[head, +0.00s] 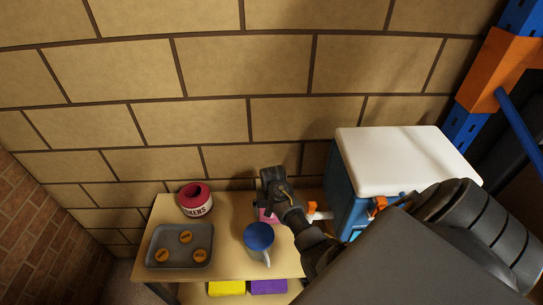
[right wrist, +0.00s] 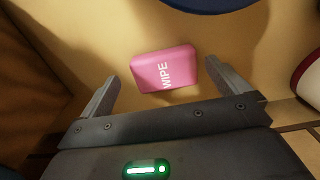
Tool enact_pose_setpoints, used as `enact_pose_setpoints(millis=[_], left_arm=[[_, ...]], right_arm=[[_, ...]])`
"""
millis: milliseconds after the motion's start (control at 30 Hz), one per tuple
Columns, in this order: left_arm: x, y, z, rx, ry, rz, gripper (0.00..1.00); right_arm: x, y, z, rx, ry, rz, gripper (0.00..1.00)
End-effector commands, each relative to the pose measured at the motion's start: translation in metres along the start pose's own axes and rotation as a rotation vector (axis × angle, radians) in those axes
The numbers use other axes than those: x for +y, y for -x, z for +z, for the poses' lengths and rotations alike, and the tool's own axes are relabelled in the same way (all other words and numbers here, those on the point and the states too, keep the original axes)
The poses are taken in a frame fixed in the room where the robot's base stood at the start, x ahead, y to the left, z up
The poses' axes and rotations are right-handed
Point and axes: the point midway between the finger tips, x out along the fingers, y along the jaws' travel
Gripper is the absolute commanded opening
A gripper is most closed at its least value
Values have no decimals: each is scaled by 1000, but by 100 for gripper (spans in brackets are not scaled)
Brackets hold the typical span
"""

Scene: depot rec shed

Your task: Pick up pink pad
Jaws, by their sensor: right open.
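The pink pad (right wrist: 164,70), marked "WIPE", lies on the wooden table (right wrist: 140,25) in the right wrist view. My right gripper (right wrist: 160,90) is open, with one finger on each side of the pad's near part and a gap on both sides. In the head view a piece of the pad (head: 265,215) shows below my right gripper (head: 270,190), which hides most of it. I cannot tell the gripper's height above the table. My left gripper is not in view.
A blue mug (head: 259,238) stands close in front of the pad. A blue cool box (head: 345,190) with a white lid is on the right. A red tin (head: 195,200) and a grey tray (head: 180,259) with orange discs are on the left. A brick wall rises behind.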

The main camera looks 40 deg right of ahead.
Motion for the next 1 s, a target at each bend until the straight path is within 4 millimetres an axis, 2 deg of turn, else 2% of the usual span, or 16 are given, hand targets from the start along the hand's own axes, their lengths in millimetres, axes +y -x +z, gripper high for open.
enact_pose_setpoints(millis=[167,500,800,1000], left_arm=[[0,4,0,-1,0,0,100],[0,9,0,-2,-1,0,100],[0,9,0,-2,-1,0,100],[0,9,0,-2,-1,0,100]], right_arm=[[-1,-7,-2,-2,0,0,100],[-3,-47,-8,0,0,1,100],[-3,-52,-8,2,0,0,100],[-3,-52,-7,2,0,1,74]])
